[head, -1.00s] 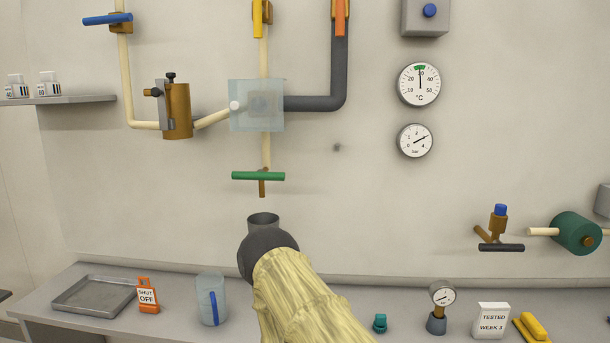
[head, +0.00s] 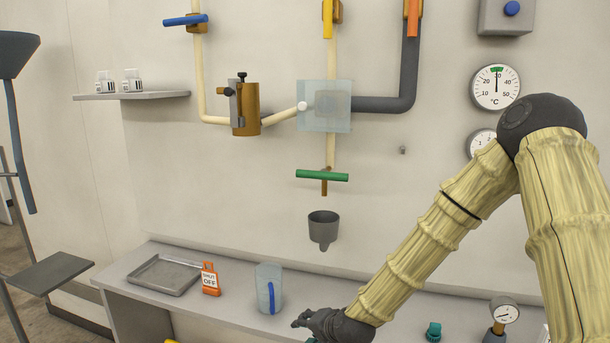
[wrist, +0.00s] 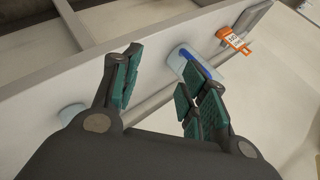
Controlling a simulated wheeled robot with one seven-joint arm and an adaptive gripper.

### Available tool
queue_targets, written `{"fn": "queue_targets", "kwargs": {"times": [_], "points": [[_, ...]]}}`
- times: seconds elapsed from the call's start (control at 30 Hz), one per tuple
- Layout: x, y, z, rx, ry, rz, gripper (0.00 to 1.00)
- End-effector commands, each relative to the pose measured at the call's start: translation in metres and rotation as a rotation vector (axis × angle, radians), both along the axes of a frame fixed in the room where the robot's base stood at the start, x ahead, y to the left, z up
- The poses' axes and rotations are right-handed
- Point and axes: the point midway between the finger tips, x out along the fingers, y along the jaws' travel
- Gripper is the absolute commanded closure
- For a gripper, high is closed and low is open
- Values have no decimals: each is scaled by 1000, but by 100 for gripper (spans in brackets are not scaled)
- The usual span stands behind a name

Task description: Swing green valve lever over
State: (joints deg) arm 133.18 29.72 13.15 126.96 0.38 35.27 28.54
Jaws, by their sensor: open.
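The green valve lever (head: 322,175) lies crosswise, almost level, on the lower end of the cream vertical pipe below the clear box. A grey cup-shaped funnel (head: 323,228) is on the wall just under it. My gripper (head: 312,338) is low at the bottom edge of the head view, below the lever and well apart from it, over the front of the counter. In the wrist view my gripper (wrist: 158,92) shows its two green-padded fingers spread, with nothing between them. The lever is not in the wrist view.
A clear jug with a blue handle (head: 269,288) stands on the counter near my gripper, also in the wrist view (wrist: 180,62). An orange shut-off tag (head: 210,279) and grey tray (head: 164,275) are left of it. A gauge (head: 504,314) stands right. Wall around the lever is clear.

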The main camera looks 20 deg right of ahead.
Motion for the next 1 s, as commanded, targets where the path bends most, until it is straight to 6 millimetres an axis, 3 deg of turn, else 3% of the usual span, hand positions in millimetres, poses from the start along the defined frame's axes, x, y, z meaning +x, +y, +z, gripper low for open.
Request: {"fn": "queue_targets", "kwargs": {"times": [0.03, 0.2, 0.4, 0.5, 0.6, 0.7, 1.0], "points": [[20, -6, 38, 51, -50, -39, 57], [69, -25, 154, 226, -192, -145, 57], [100, -53, 282, 426, -337, -235, 57], [105, -64, 327, 500, -385, -260, 57], [108, -72, 357, 550, -416, -275, 57], [109, -76, 372, 575, -432, -281, 57], [125, -74, 375, 580, -435, -284, 57]]}}
